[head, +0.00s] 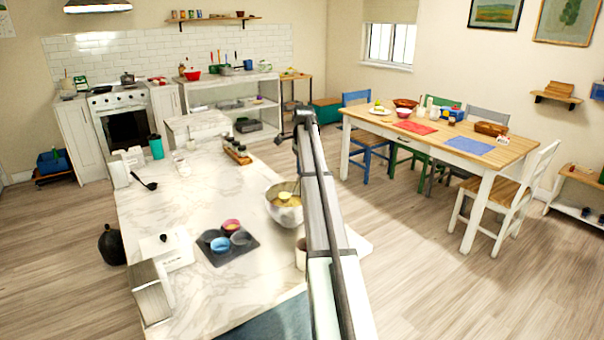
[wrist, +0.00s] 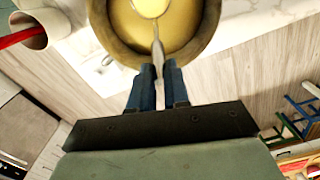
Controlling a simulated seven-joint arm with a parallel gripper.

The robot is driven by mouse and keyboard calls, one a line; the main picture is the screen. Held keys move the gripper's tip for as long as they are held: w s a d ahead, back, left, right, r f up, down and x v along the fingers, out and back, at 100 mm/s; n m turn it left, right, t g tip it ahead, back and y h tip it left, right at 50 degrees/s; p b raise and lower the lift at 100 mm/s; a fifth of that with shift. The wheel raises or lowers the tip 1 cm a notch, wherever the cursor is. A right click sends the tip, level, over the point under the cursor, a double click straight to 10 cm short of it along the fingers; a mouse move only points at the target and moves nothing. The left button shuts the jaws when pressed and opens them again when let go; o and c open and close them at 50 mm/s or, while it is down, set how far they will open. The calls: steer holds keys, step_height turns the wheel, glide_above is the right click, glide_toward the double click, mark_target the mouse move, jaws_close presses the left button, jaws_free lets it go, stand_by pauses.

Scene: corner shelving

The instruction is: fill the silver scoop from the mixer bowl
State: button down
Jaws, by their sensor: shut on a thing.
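The mixer bowl (head: 275,212) is a silver bowl with yellow batter, standing at the right edge of the marble counter. In the wrist view the bowl (wrist: 210,30) fills the top middle. My gripper (wrist: 158,74) has blue fingers shut on the thin handle of the silver scoop (wrist: 156,45). The scoop's round head is at the top edge of the wrist view, partly cut off, over the batter and pale yellow inside. In the head view the scoop (head: 286,197) shows within the bowl's opening. I cannot tell whether it touches the batter. My arm hides the gripper in the head view.
A dark tray (head: 218,256) with small coloured cups lies left of the bowl. A cup (wrist: 30,32) with a red thing in it stands near the bowl. A black ladle (head: 146,183) and a spice rack (head: 238,153) are farther back. The counter's middle is clear.

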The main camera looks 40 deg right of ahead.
steer(key=shift+r, duration=2.5)
steer(key=shift+a, duration=0.1)
